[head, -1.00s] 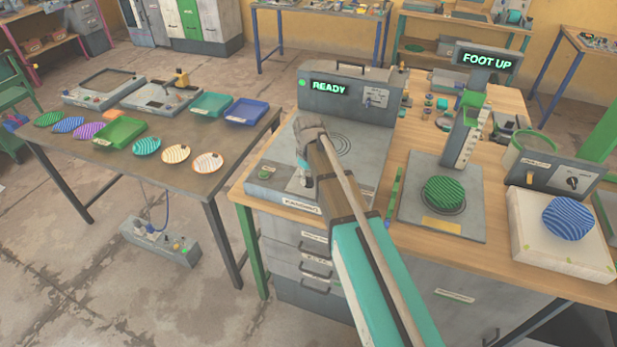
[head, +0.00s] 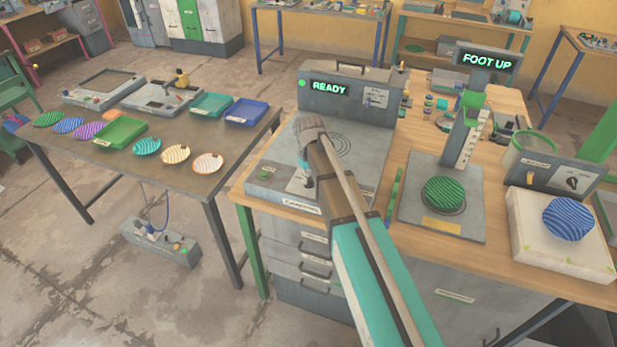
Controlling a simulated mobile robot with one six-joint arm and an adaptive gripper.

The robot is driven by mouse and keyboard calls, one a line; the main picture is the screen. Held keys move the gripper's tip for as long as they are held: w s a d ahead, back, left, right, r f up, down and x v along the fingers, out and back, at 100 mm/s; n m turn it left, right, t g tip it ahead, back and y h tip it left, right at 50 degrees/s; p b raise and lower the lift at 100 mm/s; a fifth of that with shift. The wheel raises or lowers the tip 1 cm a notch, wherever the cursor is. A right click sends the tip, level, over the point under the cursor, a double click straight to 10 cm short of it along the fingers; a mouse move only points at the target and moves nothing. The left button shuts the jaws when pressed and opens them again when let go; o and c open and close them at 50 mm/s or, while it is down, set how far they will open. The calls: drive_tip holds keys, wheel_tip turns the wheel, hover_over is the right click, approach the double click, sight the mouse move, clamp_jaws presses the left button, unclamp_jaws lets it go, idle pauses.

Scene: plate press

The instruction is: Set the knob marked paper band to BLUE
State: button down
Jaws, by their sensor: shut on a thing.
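My gripper (head: 302,178) points down at the front of the grey machine (head: 270,172) with the READY display. It is shut on a small knob there, which the fingers and arm mostly hide. A pale plate lies around the knob, and a white label (head: 302,207) is on the machine's front edge below it. The label's lettering is too small to read surely. The knob's pointer and setting cannot be made out.
A press plate (head: 415,222) with a green striped disc (head: 444,193) stands to the right under the FOOT UP display (head: 487,59). A dark box with a dial (head: 572,183) and a blue striped disc (head: 568,218) are further right. Trays and striped discs lie on the left table (head: 240,160).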

drive_tip(key=m, duration=0.5)
drive_tip(key=shift+d+m, duration=0.1)
drive_tip(key=shift+m, duration=2.2)
drive_tip(key=c, duration=0.7)
unclamp_jaws()
drive_tip(key=shift+o, duration=0.2)
drive_tip(key=shift+n, duration=0.3)
